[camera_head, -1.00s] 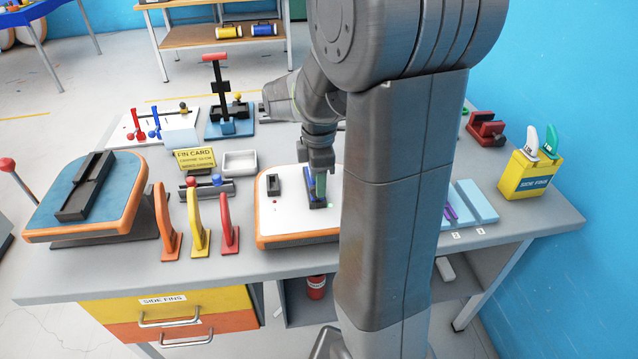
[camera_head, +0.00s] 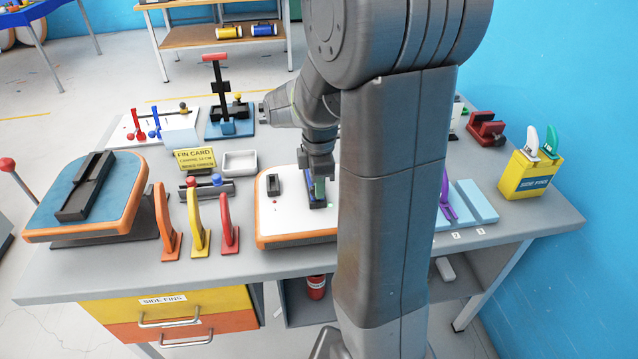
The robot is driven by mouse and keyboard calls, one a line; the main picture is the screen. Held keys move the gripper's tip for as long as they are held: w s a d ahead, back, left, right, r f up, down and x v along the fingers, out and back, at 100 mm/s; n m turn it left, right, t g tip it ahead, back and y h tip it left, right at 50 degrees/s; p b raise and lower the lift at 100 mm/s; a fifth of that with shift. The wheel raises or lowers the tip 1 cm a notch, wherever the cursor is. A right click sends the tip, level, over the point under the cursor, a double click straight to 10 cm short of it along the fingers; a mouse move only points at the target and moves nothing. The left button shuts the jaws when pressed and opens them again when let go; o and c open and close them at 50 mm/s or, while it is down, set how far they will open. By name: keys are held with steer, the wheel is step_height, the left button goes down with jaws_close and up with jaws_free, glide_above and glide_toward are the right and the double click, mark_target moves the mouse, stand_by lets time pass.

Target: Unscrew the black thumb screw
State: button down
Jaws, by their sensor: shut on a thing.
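My gripper (camera_head: 319,190) points down at a dark blue and black fin box (camera_head: 317,204) on the white, orange-edged board (camera_head: 262,228). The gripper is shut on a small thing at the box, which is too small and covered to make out. A pale green strip shows at the fingertips. I cannot pick out the black thumb screw for certain; the fingers cover that part of the box. A small black block (camera_head: 273,184) and a red dot lie on the board left of the gripper. My arm hides the board's right side.
Orange, yellow and red fins (camera_head: 198,225) stand left of the board. A light blue rack (camera_head: 474,200) with a purple fin and a yellow side-fins box (camera_head: 527,177) stand right.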

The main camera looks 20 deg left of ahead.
steer(key=shift+n+p, duration=0.3)
steer(key=shift+n, duration=1.4)
steer(key=shift+w+n, duration=0.1)
steer(key=shift+n, duration=1.6)
steer(key=shift+a, duration=0.1)
steer(key=shift+n+p, duration=0.4)
steer(key=shift+n, duration=1.3)
